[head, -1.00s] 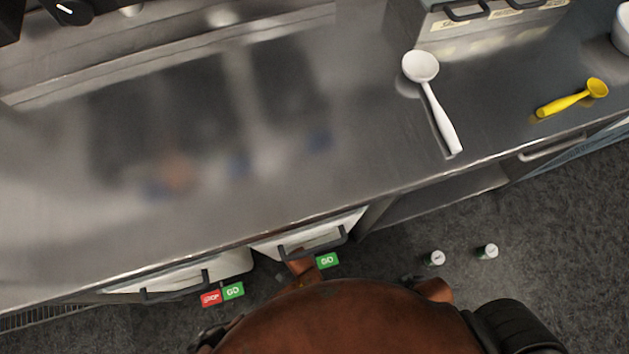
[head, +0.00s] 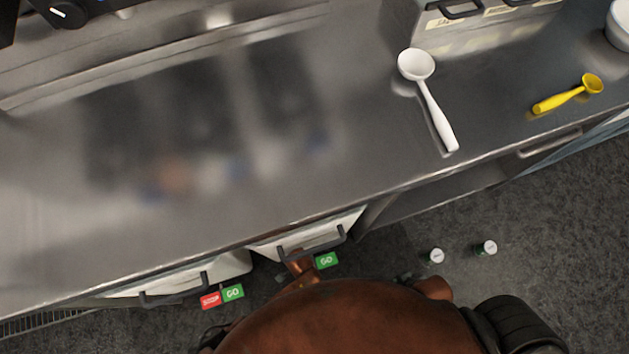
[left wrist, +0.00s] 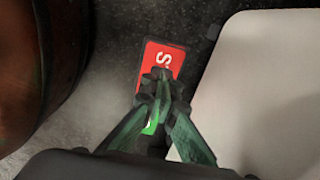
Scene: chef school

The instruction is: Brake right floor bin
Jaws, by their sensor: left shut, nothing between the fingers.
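The right floor bin (head: 310,229) is white with a dark handle and stands under the counter's front edge in the head view. Its green GO pedal (head: 326,260) shows on the floor side; a brown part of my arm covers the spot to its left. In the left wrist view a red pedal (left wrist: 169,56) with a white S lies beside a pale bin surface (left wrist: 262,85). My left gripper (left wrist: 160,84) is shut and empty, its tips over the lower part of the red pedal. A bit of green shows beneath the fingers. Contact cannot be told. My right gripper is not in view.
The left floor bin (head: 215,268) has a red STOP pedal (head: 210,300) and a green GO pedal (head: 233,292). Two small white-topped items (head: 437,256) (head: 487,248) are on the floor to the right. A white ladle (head: 432,100) and yellow scoop (head: 568,95) lie on the counter (head: 300,180).

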